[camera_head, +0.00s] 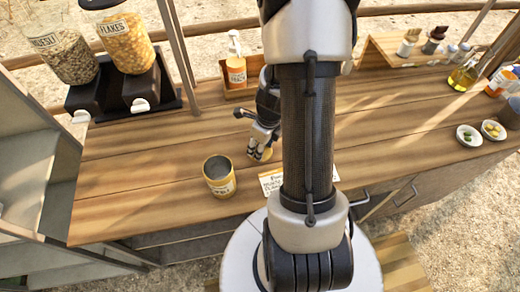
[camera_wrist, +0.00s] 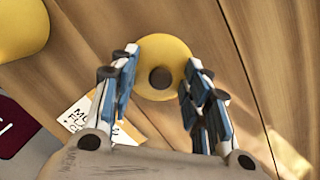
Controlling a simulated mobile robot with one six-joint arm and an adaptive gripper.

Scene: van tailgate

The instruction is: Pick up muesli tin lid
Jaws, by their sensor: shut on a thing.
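The muesli tin lid is a round yellow disc with a dark knob; in the wrist view the lid (camera_wrist: 163,52) lies between my fingertips. In the head view the lid (camera_head: 264,154) shows as a small yellow patch under my gripper (camera_head: 262,142). My gripper (camera_wrist: 163,80) is shut on the lid, one finger at each side. Whether the lid touches the worktop or is just above it, I cannot tell. An open yellow tin (camera_head: 219,186) stands upright on the worktop to the left of the lid, its grey inside visible. Part of the yellow tin (camera_wrist: 20,28) shows in the wrist view's corner.
A printed card (camera_head: 271,182) lies near the worktop's front edge, partly behind my arm. Two cereal dispensers (camera_head: 127,45) stand at the back left. A pump bottle (camera_head: 236,68) stands in a wooden tray behind. Small bowls (camera_head: 469,135) sit at the right.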

